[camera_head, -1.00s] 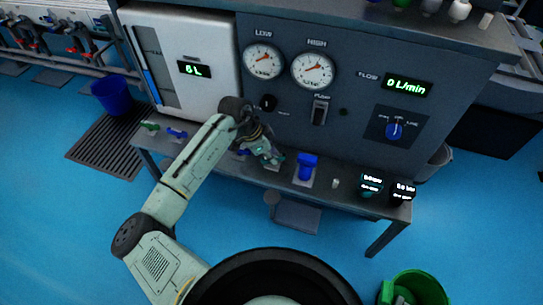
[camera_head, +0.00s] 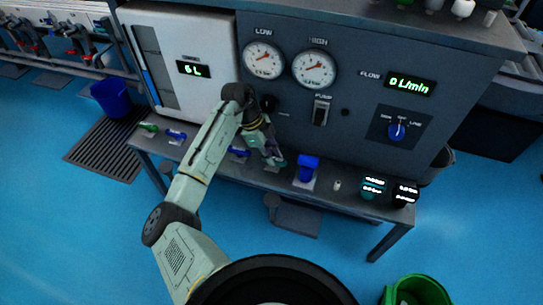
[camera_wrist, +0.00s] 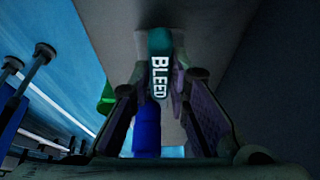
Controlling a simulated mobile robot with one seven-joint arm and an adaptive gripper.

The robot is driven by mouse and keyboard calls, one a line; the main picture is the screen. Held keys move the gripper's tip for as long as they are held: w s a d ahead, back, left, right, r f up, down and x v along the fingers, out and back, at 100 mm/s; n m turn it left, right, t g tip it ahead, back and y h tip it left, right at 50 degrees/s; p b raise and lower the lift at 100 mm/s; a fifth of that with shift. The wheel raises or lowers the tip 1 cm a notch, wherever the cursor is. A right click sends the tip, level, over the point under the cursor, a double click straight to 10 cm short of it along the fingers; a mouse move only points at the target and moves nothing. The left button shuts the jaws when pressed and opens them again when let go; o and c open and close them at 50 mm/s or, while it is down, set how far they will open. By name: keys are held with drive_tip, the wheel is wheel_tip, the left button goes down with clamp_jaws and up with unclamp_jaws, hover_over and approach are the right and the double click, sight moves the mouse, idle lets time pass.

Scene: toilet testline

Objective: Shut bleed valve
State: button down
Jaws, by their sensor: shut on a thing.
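The bleed valve's teal handle, marked BLEED (camera_wrist: 159,75), lies lengthwise between the two fingers of my gripper (camera_wrist: 160,92) in the wrist view. The fingers are shut on the handle, one on each side. In the head view my gripper (camera_head: 272,156) points down at the bench ledge below the gauge panel. A little teal of the bleed valve (camera_head: 281,162) shows at its tip; the rest is hidden by the fingers. I cannot tell how far the valve is turned.
A blue valve (camera_head: 238,152) stands left of my gripper, and a larger blue fitting (camera_head: 307,168) stands close on its right. Small blue (camera_head: 175,135) and green (camera_head: 148,127) valves sit further left. The gauge panel (camera_head: 350,115) rises behind. A green bin (camera_head: 415,289) stands on the floor.

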idle(0.3)
drive_tip(key=c, duration=1.5)
unclamp_jaws()
drive_tip(key=v, duration=1.2)
drive_tip(key=shift+s, duration=0.1)
